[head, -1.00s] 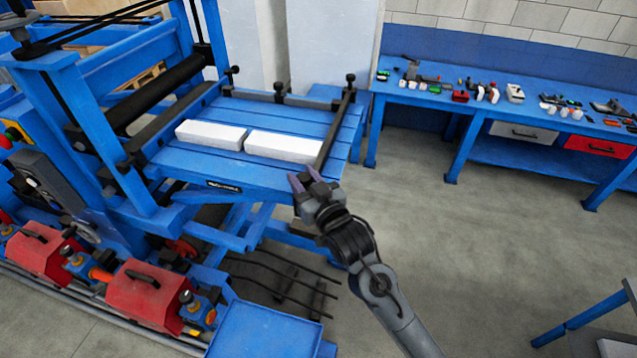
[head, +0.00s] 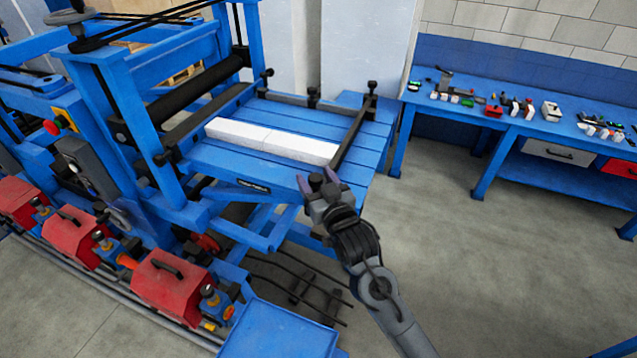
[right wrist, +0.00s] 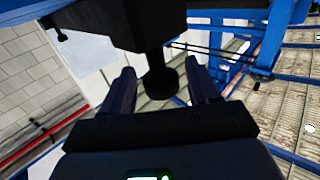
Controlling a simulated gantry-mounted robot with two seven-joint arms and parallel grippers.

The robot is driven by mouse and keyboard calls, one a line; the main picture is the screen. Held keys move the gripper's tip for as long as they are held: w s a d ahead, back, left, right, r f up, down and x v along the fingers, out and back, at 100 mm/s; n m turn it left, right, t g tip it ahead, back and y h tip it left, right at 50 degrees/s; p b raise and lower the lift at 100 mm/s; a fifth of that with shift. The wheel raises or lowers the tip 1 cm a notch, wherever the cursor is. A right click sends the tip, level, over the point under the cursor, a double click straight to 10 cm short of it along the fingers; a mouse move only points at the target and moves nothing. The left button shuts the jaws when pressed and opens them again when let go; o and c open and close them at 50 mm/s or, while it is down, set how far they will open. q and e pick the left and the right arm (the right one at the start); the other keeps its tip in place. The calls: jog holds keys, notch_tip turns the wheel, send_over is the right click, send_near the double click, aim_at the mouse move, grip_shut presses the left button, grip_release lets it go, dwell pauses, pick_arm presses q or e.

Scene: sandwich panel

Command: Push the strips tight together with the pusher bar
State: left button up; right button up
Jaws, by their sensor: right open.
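Two white strips, the left one (head: 237,131) and the right one (head: 300,147), lie end to end on the blue slatted table (head: 225,165), with only a thin seam between them. The dark pusher bar (head: 355,132) runs along the table's right side, and its near part appears to touch the right strip's end. My right gripper (head: 318,182) is open at the near end of the bar. In the right wrist view a dark knob (right wrist: 160,84) under a dark block (right wrist: 135,20) sits between the open fingers, with gaps on both sides. My left gripper is out of view.
A dark fence bar (head: 290,99) lines the back of the table. The roller machine (head: 190,90) stands at the left. A blue workbench (head: 540,130) with small parts is at the back right. The floor to the right of my arm is clear.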

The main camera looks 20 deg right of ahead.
jog(key=s+b, duration=0.2)
jog(key=s, duration=0.8)
jog(key=shift+s+d+b, duration=0.4)
jog(key=shift+f, duration=0.1)
jog(key=s+d+f+g+p, duration=0.2)
jog(key=s+f+g+p, duration=0.45)
jog(key=s+f, duration=0.65)
jog(key=s+d+f+g+p, duration=0.1)
jog(key=s+f+g, duration=0.1)
jog(key=s+g, duration=0.2)
jog(key=s+f+n+g+h+p, duration=0.1)
jog(key=s+f+g, duration=0.2)
jog(key=s, duration=0.8)
jog(key=shift+s+d+f+g, duration=0.3)
jog(key=shift+d+g, duration=0.1)
jog(key=shift+g, duration=0.05)
